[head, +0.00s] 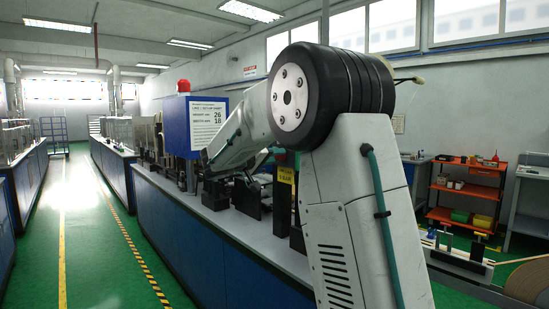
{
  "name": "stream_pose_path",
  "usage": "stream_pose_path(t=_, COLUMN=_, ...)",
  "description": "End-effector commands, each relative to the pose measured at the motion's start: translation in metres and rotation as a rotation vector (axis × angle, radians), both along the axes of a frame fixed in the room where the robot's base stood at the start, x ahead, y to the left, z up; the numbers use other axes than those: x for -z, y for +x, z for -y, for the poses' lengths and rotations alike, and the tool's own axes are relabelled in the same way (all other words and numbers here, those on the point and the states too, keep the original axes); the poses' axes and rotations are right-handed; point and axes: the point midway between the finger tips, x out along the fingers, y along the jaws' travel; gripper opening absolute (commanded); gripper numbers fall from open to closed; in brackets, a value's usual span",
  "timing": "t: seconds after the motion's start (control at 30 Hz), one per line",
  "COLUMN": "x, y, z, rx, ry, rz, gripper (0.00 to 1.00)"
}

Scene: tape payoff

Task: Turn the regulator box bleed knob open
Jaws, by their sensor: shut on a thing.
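My arm reaches from the right foreground over the long bench (288,258), and its far end comes down by a blue cabinet (181,103). I cannot make out my gripper among the dark parts there, nor what its fingers touch.
Black fixtures (216,194) stand on the bench close to the arm's far end. A post with a yellow label (286,175) stands close beside my arm. An orange shelf unit (466,196) is at the right. The green aisle (95,230) at the left is clear.

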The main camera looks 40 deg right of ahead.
Motion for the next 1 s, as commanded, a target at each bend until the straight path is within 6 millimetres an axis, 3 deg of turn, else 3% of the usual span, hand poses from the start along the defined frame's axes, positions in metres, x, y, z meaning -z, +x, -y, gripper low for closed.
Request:
stream_pose_path(t=0.6, x=-0.0013, y=0.0007, z=-0.0002, rx=-0.001, ry=0.001, rz=-0.581, gripper=0.05)
stream_pose_path(t=1.0, x=-0.0015, y=0.0012, z=-0.0003, rx=-0.001, ry=0.002, rz=-0.861, gripper=0.05)
